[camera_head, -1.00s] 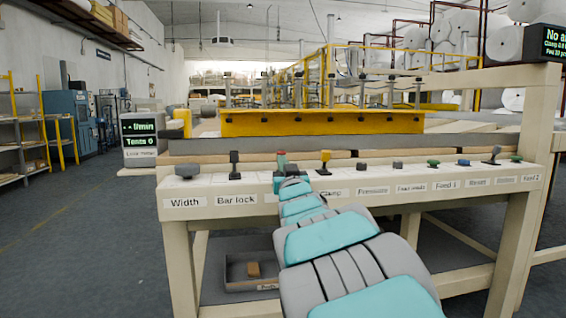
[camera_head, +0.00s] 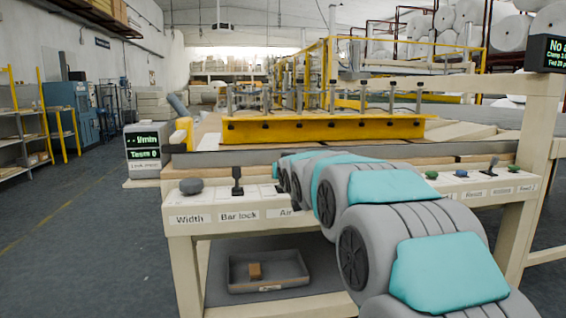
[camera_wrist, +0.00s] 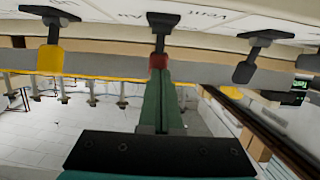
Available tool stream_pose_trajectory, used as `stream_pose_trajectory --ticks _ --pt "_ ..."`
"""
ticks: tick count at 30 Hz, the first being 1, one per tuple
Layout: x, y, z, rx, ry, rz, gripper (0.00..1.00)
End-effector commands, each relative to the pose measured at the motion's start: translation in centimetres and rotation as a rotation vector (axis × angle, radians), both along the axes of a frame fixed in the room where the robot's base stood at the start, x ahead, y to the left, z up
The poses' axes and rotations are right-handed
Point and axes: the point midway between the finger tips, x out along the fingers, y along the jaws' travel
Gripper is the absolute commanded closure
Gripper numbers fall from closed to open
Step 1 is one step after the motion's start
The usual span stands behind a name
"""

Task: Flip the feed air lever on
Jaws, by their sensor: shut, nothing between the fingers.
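The red-tipped lever (camera_wrist: 158,61) hangs from the panel in the wrist view, which shows the panel upside down. My gripper (camera_wrist: 163,74) is shut and empty, its green fingers lined up with the red tip; I cannot tell whether they touch it. In the head view my arm hides this lever and my gripper. The label reading Air (camera_head: 287,212) shows beside my arm on the panel front.
In the wrist view a yellow-tipped lever (camera_wrist: 50,58) and a dark lever (camera_wrist: 246,70) flank the red one. The head view shows the Bar lock lever (camera_head: 237,182) and the Width knob (camera_head: 191,187). A tray (camera_head: 268,285) sits on the lower shelf.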

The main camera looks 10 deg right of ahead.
Motion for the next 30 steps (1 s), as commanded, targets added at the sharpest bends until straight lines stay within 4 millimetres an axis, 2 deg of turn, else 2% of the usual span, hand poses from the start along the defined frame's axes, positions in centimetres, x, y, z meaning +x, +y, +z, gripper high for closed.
stream_pose_trajectory --ticks 12,30 --pt "0.82 -0.01 0.03 0.0 0.13 0.0 1.0" --pt "0.53 -0.03 0.04 0.001 0.136 -0.001 1.0"
